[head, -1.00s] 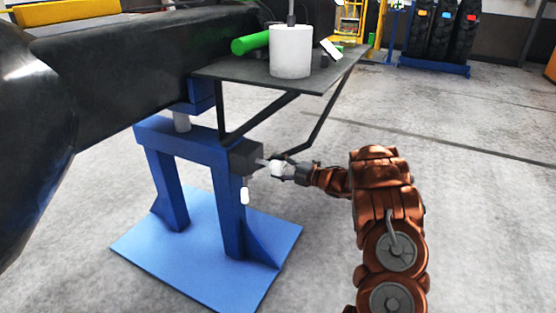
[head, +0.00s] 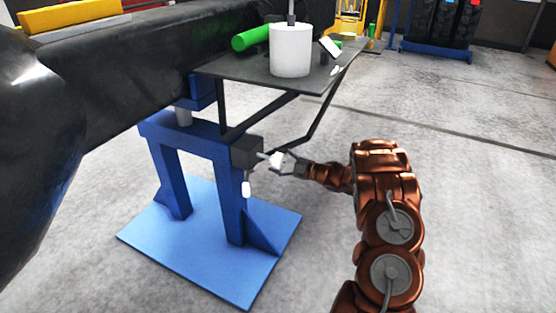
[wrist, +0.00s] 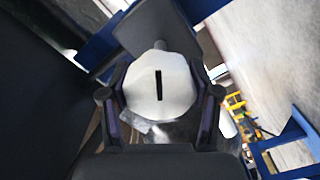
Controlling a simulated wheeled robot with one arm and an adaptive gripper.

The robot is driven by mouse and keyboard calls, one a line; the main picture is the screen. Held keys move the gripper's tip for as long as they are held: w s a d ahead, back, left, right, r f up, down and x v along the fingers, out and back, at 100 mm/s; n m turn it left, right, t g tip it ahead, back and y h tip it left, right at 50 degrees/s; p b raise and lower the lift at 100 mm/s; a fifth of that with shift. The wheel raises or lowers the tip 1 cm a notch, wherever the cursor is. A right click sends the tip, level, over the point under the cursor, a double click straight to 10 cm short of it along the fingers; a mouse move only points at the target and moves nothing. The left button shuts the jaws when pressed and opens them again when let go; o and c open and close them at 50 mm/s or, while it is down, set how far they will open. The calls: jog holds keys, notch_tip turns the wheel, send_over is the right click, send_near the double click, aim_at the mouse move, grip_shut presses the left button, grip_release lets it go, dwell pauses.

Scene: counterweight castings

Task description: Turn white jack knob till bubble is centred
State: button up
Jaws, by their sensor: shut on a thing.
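The white jack knob (head: 275,160) sticks out from the dark box (head: 247,152) on the side of the blue jack stand (head: 232,205). In the wrist view the knob (wrist: 160,76) is a faceted white disc with a dark slot, standing nearly upright. My gripper (head: 285,163) has a finger on each side of the knob and is shut on it; the fingers also show in the wrist view (wrist: 160,100). A small white tilted piece (head: 329,47) sits on the dark shelf above. I cannot make out a bubble in either view.
The dark shelf (head: 258,73) with its struts hangs over my gripper and carries a white cylinder (head: 290,50) and a green cylinder (head: 251,39). A white handle (head: 246,189) hangs below the box. A big black casting fills the left.

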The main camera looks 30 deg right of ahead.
dwell(0.3)
jog(key=o, duration=1.2)
jog(key=shift+c, duration=0.2)
jog(key=v, duration=1.2)
jog(key=shift+s+f, duration=0.1)
